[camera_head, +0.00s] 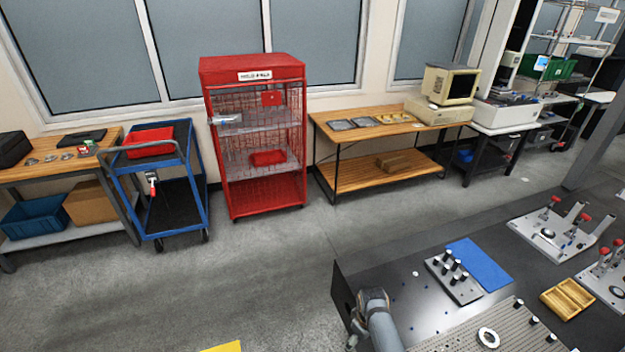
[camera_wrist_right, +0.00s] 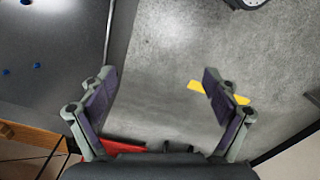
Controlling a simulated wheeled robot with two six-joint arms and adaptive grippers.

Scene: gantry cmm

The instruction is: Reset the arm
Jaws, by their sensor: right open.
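My right gripper shows in the right wrist view (camera_wrist_right: 162,98), with its two dark-padded fingers spread wide apart. Nothing is between the fingers; grey floor (camera_wrist_right: 155,70) lies beyond them. In the head view, a grey arm of mine (camera_head: 376,318) comes up from the bottom edge, beside the near left corner of the dark table (camera_head: 420,290). Its gripper cannot be made out clearly there. My left gripper is not in view.
The dark table holds a block with black pegs (camera_head: 453,280), a blue mat (camera_head: 480,263), a yellow tray (camera_head: 567,298) and a perforated plate (camera_head: 465,338). A red cage cabinet (camera_head: 252,70), a blue cart (camera_head: 205,190) and workbenches line the wall. Floor between is clear.

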